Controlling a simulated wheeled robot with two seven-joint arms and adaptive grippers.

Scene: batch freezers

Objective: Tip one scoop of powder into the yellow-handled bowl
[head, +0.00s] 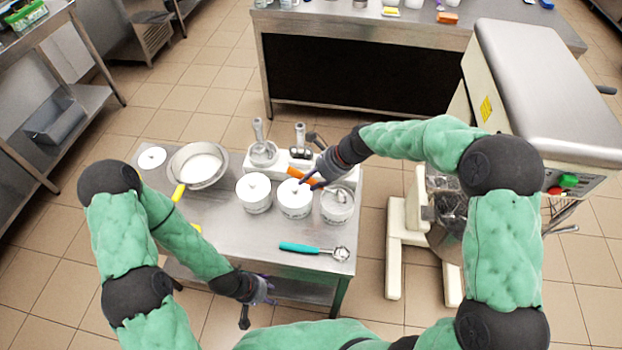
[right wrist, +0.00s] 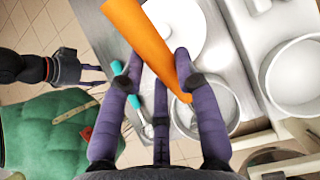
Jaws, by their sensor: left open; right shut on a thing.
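The yellow-handled bowl (head: 221,179) stands at the table's back left, with its yellow handle (head: 179,192) towards my left arm. Its inside looks white; I cannot tell how much powder it holds. My right gripper (head: 313,180) is shut on an orange handle (head: 302,177) above the middle white canister (head: 294,204). In the right wrist view the orange handle (right wrist: 143,38) runs slantwise between the purple fingers; its scoop end is hidden. My left gripper (head: 263,289) is open and empty, in front of the table's front edge.
A white canister (head: 253,198) stands left of the middle one and a metal pot (head: 337,211) right of it. A teal-handled scoop (head: 300,247) lies near the front. A large machine (head: 540,90) is at right.

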